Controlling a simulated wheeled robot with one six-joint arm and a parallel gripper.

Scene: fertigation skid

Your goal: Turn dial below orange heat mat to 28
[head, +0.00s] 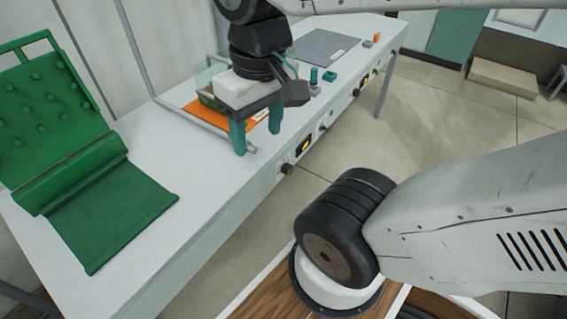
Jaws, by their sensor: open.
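The orange heat mat (204,116) lies on the white bench, partly hidden by my gripper and a wire-framed item. On the bench's front panel below it is a small lit amber display (305,145). A black dial (287,169) sits to the display's lower left, and another dark knob (322,126) to its upper right. The reading is too small to make out. My gripper (257,132) points down above the bench, near the mat's front edge. Its two teal fingers are apart with nothing between them. It stands apart from the dials, behind and above them in the picture.
A green mat (125,215) with a studded upright back lies on the bench's left end. A grey mat (320,46) lies toward the far end, with small teal pieces (330,77) near the front edge. More controls line the panel farther along.

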